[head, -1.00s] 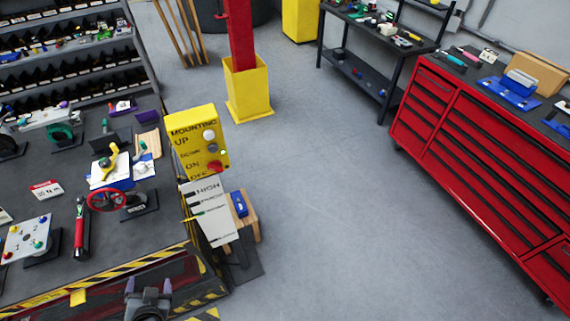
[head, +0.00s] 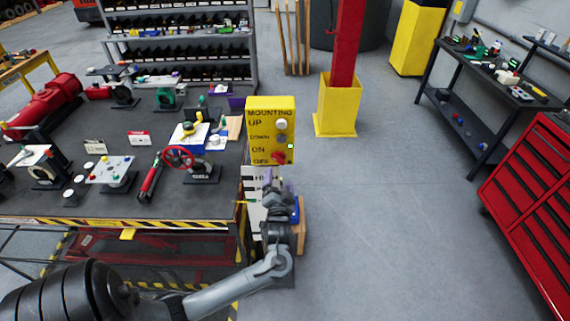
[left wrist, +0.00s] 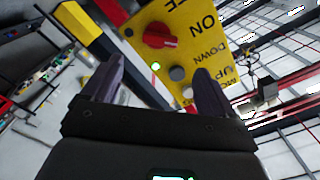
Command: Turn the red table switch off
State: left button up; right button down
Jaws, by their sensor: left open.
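The red switch (head: 279,158) is a round knob low on the yellow panel (head: 257,104), beside the ON and OFF lettering. In the left wrist view the red switch (left wrist: 158,35) shows a pale mark on its side toward the lettering. A small green light (left wrist: 155,66) glows beside it. My left gripper (head: 275,181) is just below the switch in the head view, apart from it as far as I can tell. In the left wrist view the left gripper (left wrist: 159,66) is open and empty, its fingers pointing at the panel. My right gripper is out of view.
A grey button (left wrist: 177,73) sits near the green light.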

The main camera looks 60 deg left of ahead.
aim_at(279, 160)
pick_arm(q)
jog(key=p+x, duration=0.1)
jog(key=x, duration=0.8)
jog(key=shift+w+a, duration=0.25)
jog(key=shift+a, duration=0.05)
jog(key=c, duration=1.1)
jog(key=shift+o, duration=0.2)
